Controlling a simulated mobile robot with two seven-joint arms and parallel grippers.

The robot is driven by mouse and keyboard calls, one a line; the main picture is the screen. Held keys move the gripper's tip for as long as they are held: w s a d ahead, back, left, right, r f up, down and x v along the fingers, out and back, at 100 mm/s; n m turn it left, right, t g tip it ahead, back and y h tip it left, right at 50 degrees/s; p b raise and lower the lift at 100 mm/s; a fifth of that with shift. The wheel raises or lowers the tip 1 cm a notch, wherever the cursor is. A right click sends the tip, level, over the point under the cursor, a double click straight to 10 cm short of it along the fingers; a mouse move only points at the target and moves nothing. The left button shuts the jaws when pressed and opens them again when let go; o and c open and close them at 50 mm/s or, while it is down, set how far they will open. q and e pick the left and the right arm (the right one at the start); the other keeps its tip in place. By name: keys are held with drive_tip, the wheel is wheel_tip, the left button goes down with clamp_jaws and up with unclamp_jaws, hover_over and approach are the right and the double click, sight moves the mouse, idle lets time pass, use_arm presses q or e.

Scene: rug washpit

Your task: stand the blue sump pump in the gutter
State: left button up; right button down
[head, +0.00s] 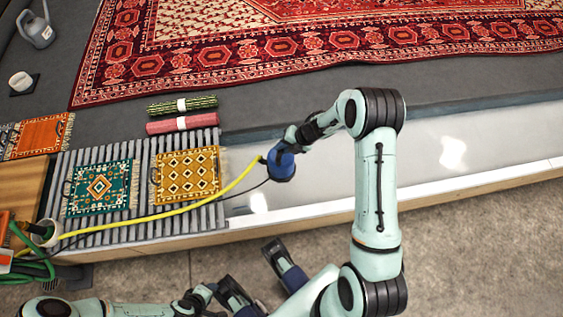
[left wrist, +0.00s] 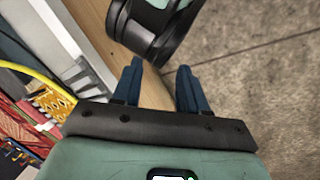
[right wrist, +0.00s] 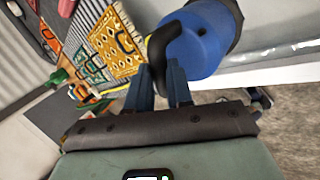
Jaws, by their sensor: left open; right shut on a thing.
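The blue sump pump (head: 281,165) hangs below my right gripper (head: 290,140) at the left end of the open, shiny gutter (head: 420,170), just right of the slatted grate. A yellow hose and a thin black cable run from it to the left. In the right wrist view, my right gripper (right wrist: 160,85) is shut on the black handle (right wrist: 161,42) of the pump (right wrist: 205,40). I cannot tell if the pump's base touches the gutter floor. My left gripper (left wrist: 160,88) is open and empty near the front edge of the pit.
The slatted grate (head: 140,230) holds a teal mat (head: 100,188) and a yellow mat (head: 187,175). Rolled green (head: 182,105) and red (head: 183,123) rugs lie behind it. A large red rug (head: 300,35) covers the back. The gutter to the right is clear.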

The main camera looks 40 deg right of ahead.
sight(284, 159)
use_arm(q)
drive_tip(key=w+a+f+t+b, duration=0.1)
drive_tip(key=w+a+f+b, duration=0.2)
drive_tip(key=w+f, duration=0.15)
use_arm(e)
wheel_tip(284, 159, down, 10)
drive_tip(key=shift+r, duration=0.2)
wheel_tip(284, 159, down, 4)
drive_tip(key=shift+f+b, duration=0.1)
drive_tip(key=shift+b, duration=0.65)
drive_tip(key=shift+w+f+b, duration=0.1)
drive_tip(key=shift+f+b, duration=0.65)
drive_tip(key=shift+f, duration=1.8)
drive_tip(key=c, duration=1)
unclamp_jaws()
use_arm(q)
drive_tip(key=s+f+g, duration=0.1)
drive_tip(key=s+f, duration=0.3)
drive_tip(key=s, duration=0.1)
drive_tip(key=shift+a+f+n+g+y, duration=0.2)
drive_tip(key=shift+a+n+g+y, duration=0.1)
drive_tip(key=shift+n+y, duration=0.1)
